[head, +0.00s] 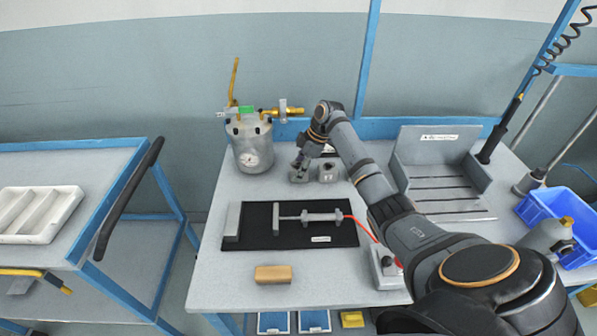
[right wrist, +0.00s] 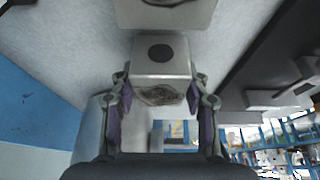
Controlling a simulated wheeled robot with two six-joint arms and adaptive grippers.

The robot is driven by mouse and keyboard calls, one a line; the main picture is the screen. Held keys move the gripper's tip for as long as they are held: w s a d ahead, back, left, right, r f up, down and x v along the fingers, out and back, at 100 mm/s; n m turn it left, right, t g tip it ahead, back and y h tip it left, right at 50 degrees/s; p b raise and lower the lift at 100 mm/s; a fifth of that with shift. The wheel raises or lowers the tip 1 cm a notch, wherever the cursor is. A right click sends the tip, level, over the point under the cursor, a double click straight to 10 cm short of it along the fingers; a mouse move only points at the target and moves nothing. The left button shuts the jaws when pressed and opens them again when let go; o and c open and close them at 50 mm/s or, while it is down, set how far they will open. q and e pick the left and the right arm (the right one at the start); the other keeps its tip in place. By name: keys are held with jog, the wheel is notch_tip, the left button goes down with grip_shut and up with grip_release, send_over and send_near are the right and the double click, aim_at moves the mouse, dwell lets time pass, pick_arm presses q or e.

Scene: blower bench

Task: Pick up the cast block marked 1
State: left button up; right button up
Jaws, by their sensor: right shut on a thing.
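Two small grey cast blocks are at the back middle of the bench in the head view. My right gripper (head: 301,162) comes down on the left block (head: 299,176). The other block (head: 328,174) stands just to its right, apart from it. In the right wrist view the fingers (right wrist: 160,98) are shut on the sides of a block (right wrist: 160,57) with a dark round spot on one face. Part of another block (right wrist: 165,13) shows at the top edge. I cannot read a number on either block, nor tell whether the held one is clear of the bench. My left gripper is not in view.
A metal pot with a gauge (head: 252,148) stands to the left of the blocks. A black mat (head: 290,238) with a rod tool (head: 310,217) lies in front, and a tan block (head: 273,275) nearer. A grey slotted fixture (head: 440,175) stands right.

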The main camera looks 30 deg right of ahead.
aim_at(297, 165)
notch_tip(297, 165, up, 3)
jog(key=shift+d, duration=0.15)
jog(key=s+d+r+b, duration=0.2)
jog(key=s+d+r, duration=0.4)
jog(key=s, duration=0.5)
notch_tip(297, 165, up, 3)
jog(key=shift+d+f+b, duration=0.15)
jog(key=shift+f+b, duration=0.05)
jog(key=shift+b, duration=0.1)
jog(key=shift+s+d+r, duration=0.15)
jog(key=shift+s+r, duration=0.3)
jog(key=shift+s, duration=0.15)
grip_shut()
